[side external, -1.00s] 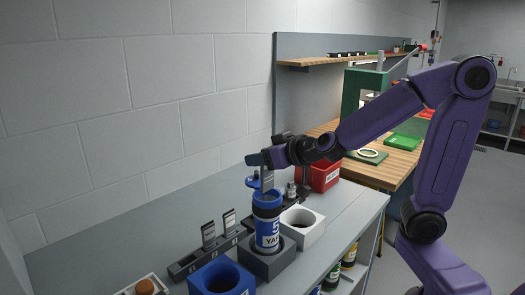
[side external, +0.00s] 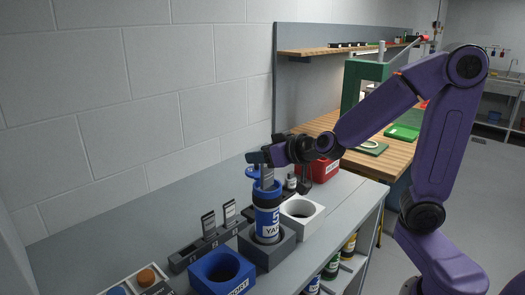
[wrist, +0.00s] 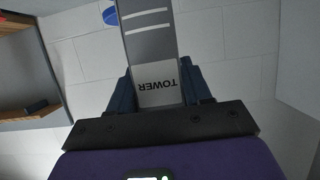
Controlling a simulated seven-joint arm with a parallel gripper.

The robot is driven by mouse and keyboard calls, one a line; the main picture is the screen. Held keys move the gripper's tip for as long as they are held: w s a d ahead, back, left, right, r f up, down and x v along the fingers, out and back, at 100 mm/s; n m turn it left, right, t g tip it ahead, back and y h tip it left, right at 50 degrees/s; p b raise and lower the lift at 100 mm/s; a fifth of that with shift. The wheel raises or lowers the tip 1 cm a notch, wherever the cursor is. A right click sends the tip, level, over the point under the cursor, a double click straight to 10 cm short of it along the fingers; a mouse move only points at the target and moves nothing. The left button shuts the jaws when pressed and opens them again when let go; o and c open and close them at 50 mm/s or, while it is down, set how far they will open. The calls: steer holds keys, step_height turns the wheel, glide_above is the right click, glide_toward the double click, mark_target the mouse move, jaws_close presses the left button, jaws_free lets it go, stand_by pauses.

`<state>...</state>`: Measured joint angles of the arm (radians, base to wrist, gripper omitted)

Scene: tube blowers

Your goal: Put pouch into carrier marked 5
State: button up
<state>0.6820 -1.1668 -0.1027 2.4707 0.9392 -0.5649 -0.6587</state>
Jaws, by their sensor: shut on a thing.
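The blue carrier (side external: 267,218) marked 5, with "YAR" lettering partly visible, stands upright in a dark grey square holder (side external: 277,254). Its blue lid (side external: 252,173) is open at the top. My gripper (side external: 267,160) is above the carrier's mouth, shut on a grey pouch (side external: 267,177). The pouch hangs down, its lower end at the carrier's mouth; how far inside it is, I cannot tell. In the wrist view the pouch (wrist: 150,45) shows white stripes and a white "TOWER" label between the fingers.
A blue holder (side external: 222,272) is in front, a white holder (side external: 301,217) behind to the right. A grey rack (side external: 212,247) with upright tags stands to the left. A red bin (side external: 325,170) is farther back. Bottles stand on the shelf below.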

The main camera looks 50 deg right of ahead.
mark_target(263, 170)
steer(key=shift+f, duration=2.3)
steer(key=o, duration=1.1)
steer(key=shift+s, duration=0.1)
steer(key=shift+v, duration=3.7)
steer(key=shift+a, duration=0.1)
